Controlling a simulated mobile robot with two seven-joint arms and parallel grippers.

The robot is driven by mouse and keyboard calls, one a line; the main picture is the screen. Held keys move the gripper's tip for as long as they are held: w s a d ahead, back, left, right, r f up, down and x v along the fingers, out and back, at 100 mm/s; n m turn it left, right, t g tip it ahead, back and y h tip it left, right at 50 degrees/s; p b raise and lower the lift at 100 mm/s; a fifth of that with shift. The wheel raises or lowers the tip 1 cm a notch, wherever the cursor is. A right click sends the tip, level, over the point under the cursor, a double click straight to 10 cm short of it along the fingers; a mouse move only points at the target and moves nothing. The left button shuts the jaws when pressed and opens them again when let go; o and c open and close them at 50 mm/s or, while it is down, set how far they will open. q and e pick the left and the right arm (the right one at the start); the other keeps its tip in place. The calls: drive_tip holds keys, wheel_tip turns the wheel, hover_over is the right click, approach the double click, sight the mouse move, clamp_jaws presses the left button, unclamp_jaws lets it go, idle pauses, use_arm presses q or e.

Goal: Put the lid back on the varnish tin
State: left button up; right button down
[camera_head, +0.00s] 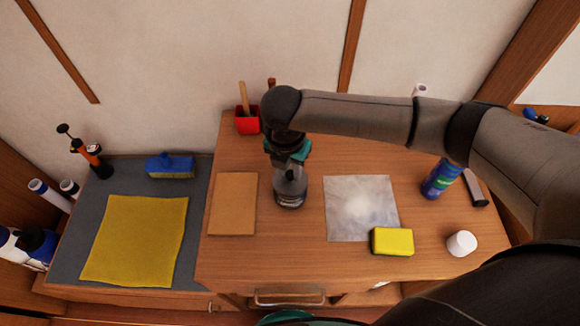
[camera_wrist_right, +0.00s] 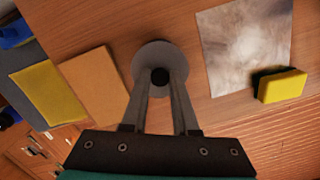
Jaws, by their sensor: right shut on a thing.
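The lid, a grey disc (camera_wrist_right: 150,55) with a dark knob (camera_wrist_right: 160,76), is below my right gripper (camera_wrist_right: 160,84) in the right wrist view. The gripper's two fingers are shut on the knob. In the head view my right gripper (camera_head: 290,168) points down at the varnish tin (camera_head: 290,198), a grey round tin with a dark label on the wooden top. The lid hides the tin in the wrist view. The gripper partly hides the lid in the head view, so I cannot tell whether the lid touches the rim. My left gripper is not in view.
A brown board (camera_head: 232,204) lies left of the tin. A grey-white sheet (camera_head: 360,200) and a yellow sponge (camera_head: 392,241) lie right. A red holder (camera_head: 247,123) stands behind. A yellow cloth (camera_head: 135,238) lies far left.

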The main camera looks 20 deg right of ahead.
drive_tip(key=shift+p, duration=0.45)
idle(0.4)
drive_tip(key=shift+c, duration=0.6)
unclamp_jaws()
idle(0.4)
drive_tip(key=shift+r+p, duration=3.5)
drive_tip(key=shift+p, duration=0.7)
drive_tip(key=shift+c, duration=0.2)
